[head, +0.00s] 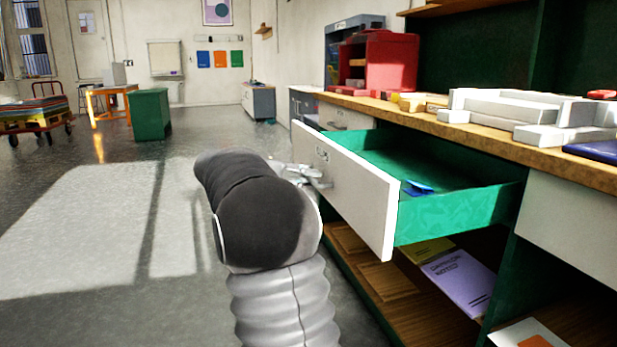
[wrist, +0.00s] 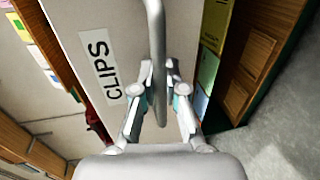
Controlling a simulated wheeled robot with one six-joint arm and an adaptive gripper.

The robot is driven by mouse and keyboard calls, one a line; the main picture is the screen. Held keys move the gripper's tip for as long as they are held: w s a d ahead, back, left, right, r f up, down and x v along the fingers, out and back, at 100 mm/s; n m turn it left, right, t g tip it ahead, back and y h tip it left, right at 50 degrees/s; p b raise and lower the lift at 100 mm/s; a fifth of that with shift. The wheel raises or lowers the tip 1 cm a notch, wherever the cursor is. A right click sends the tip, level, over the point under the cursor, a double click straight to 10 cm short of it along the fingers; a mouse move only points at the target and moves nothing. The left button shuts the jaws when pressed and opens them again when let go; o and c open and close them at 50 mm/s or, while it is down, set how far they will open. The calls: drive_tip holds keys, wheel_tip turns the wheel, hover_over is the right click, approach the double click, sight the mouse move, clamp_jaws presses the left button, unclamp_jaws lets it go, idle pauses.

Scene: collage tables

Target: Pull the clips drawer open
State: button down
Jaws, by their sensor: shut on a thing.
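The clips drawer (head: 358,188) stands pulled well out of the bench in the head view, with its white front and green sides showing. A blue item (head: 417,188) lies inside it. In the wrist view the drawer front carries a label (wrist: 103,70) reading CLIPS. The drawer's grey bar handle (wrist: 157,50) runs between the fingers of my gripper (wrist: 158,95), which is shut on it. In the head view my gripper (head: 308,175) is at the drawer front, and my arm hides part of it.
The wooden bench top (head: 440,126) above holds grey blocks (head: 520,108) and a red cabinet (head: 378,62). A lower shelf (head: 375,275) holds a purple book (head: 462,282). Open grey floor (head: 100,230) lies to the left. A green cabinet (head: 150,114) stands farther back.

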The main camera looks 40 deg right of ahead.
drive_tip(key=c, duration=1.2)
unclamp_jaws()
drive_tip(key=v, duration=1.2)
drive_tip(key=shift+w, duration=0.1)
